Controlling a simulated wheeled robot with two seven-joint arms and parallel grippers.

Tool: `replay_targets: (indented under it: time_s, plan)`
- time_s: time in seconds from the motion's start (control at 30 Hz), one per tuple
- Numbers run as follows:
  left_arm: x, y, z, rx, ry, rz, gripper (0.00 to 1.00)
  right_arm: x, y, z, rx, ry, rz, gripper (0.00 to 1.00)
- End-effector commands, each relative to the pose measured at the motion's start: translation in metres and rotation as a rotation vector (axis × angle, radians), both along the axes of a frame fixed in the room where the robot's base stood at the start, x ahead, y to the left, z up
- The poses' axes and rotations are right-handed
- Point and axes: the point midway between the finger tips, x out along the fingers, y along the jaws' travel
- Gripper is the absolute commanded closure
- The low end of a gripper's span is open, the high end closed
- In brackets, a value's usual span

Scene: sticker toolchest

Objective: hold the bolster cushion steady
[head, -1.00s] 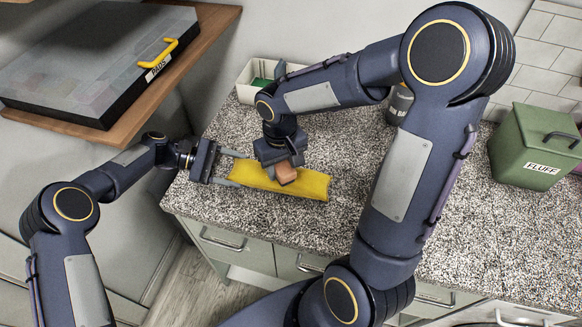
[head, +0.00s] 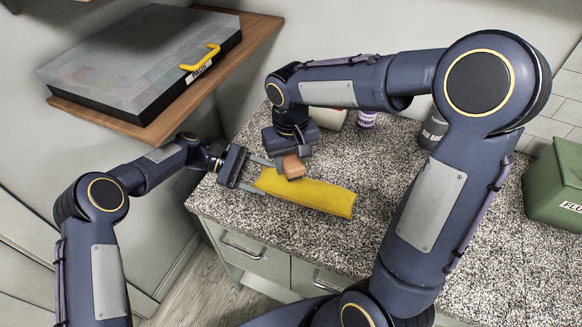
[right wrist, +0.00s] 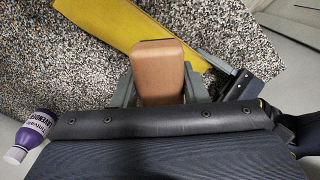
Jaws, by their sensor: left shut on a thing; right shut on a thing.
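The yellow bolster cushion (head: 318,196) lies on the speckled countertop, its long side running from left to right in the head view. My left gripper (head: 262,175) is shut on the left end of the cushion. My right gripper (head: 292,168) is shut on a brown block-like thing (head: 293,165), held over the cushion's left part. In the right wrist view the brown block (right wrist: 157,72) sits between the fingers, with the yellow cushion (right wrist: 125,25) behind it. I cannot tell whether the block touches the cushion.
A grey case (head: 140,70) with a yellow handle sits on a wooden shelf (head: 160,125) at upper left. A green bin (head: 556,185) stands at the right. A purple-labelled bottle (head: 366,120) and a grey canister (head: 433,130) stand behind my right arm. The counter (head: 350,240) before the cushion is clear.

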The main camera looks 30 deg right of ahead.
Motion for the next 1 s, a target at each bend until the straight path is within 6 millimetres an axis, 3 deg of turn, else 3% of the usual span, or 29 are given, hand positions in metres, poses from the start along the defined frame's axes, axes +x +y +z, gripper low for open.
replay_targets:
  time_s: [0.3, 0.83, 0.87, 1.0]
  plan:
    - [0.0, 0.0, 0.0, 0.001, -0.001, 0.0, 0.62, 0.0, 0.0, 0.027, 0.0, -0.002, -0.001, 0.82]
    - [0.0, 0.0, 0.0, 0.001, -0.001, 0.0, 0.62, 0.0, 0.0, 0.029, 0.0, 0.0, -0.001, 0.82]
    - [0.0, 0.0, 0.0, 0.001, -0.001, 0.0, 0.38, 0.0, 0.0, 0.029, 0.0, 0.0, -0.001, 0.82]
    - [0.0, 0.0, 0.0, 0.001, -0.001, 0.0, 0.19, 0.0, 0.0, 0.029, 0.0, 0.0, -0.001, 0.82]
